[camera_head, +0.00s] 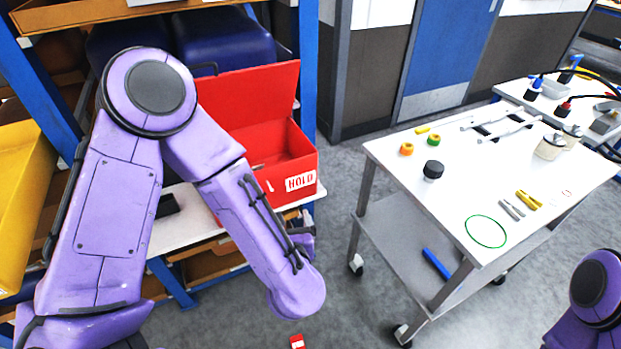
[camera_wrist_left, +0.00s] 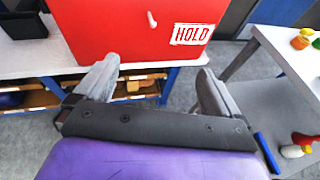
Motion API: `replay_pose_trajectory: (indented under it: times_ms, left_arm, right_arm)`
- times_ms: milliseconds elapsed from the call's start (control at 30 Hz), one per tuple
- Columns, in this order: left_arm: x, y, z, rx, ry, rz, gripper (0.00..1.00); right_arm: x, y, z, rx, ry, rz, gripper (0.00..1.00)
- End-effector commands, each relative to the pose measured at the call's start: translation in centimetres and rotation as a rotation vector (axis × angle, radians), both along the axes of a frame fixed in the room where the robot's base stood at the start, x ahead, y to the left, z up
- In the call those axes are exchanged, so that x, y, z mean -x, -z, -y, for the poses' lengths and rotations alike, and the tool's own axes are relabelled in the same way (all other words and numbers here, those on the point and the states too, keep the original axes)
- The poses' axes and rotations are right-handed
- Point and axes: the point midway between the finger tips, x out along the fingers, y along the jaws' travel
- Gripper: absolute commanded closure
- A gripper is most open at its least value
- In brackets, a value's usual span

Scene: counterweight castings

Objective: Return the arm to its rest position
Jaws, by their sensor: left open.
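My purple left arm (camera_head: 250,200) reaches in from the left in the head view, bent at a high joint, with its forearm in front of the red box (camera_head: 259,110). My left gripper shows in the left wrist view (camera_wrist_left: 158,68); its two grey fingers are wide apart with nothing between them. The box with its HOLD label (camera_wrist_left: 192,33) is beyond the fingers and apart from them. In the head view the forearm hides most of this gripper. Part of my right arm (camera_head: 594,298) shows at the lower right; its gripper is out of frame.
The red box stands on a white shelf (camera_head: 180,232) of a blue-framed rack. A white-topped trolley (camera_head: 400,195) on the right carries a black weight (camera_head: 433,170), coloured rings, tools and a green circle (camera_head: 485,231). Grey floor lies between rack and trolley.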

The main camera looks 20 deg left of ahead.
Motion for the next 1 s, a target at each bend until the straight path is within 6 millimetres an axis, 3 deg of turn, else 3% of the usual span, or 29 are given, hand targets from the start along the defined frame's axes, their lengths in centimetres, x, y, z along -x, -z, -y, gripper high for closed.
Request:
replay_pose_trajectory:
  times_ms: [167, 267, 400, 467, 533, 633, 700, 800, 900, 933, 1000]
  left_arm:
    - [0.0, 0.2, -1.5, -0.003, 0.005, -0.011, 0.03]
    - [-0.2, 0.7, -1.7, -0.125, 0.094, -0.117, 0.03]
    - [-1.0, 2.6, -0.3, -0.557, 0.435, -0.428, 0.03]
    - [-0.6, 4.7, 0.3, -0.797, 0.617, -0.591, 0.03]
    - [0.6, 8.0, 0.5, -1.086, 0.854, -0.784, 0.03]
    - [4.3, 13.9, -0.2, -1.500, 1.266, -1.041, 0.03]
    - [8.6, 18.4, -1.7, -1.749, 1.601, -1.182, 0.03]
    - [14.5, 22.4, -4.3, -1.900, 1.956, -1.282, 0.03]
    - [18.8, 24.4, -6.6, -1.879, 2.095, -1.367, 0.03]
    - [19.7, 24.7, -7.0, 1.864, -2.113, 1.377, 0.03]
    - [21.0, 25.2, -7.1, 1.820, -2.119, 1.367, 0.03]
  right_arm:
    - [0.0, 0.0, 0.1, 0.001, 0.002, -0.001, 0.57]
    - [0.0, 0.0, 0.0, 0.001, 0.001, 0.000, 0.57]
    - [0.0, 0.0, 0.0, 0.000, 0.000, 0.000, 0.57]
    - [0.0, 0.0, 0.0, 0.000, 0.000, 0.000, 0.57]
    - [0.0, 0.0, 0.0, 0.000, 0.000, 0.000, 0.57]
    - [0.0, 0.0, 0.0, 0.000, 0.000, 0.000, 0.57]
    - [0.0, 0.0, 0.0, 0.001, 0.001, 0.000, 0.57]
    - [0.0, 0.0, 0.1, 0.001, 0.001, 0.000, 0.57]
    - [0.0, 0.0, 0.0, 0.001, 0.001, 0.000, 0.57]
    - [0.0, 0.0, 0.0, 0.001, 0.001, 0.000, 0.57]
    - [0.0, 0.0, 0.0, 0.000, 0.000, 0.000, 0.57]
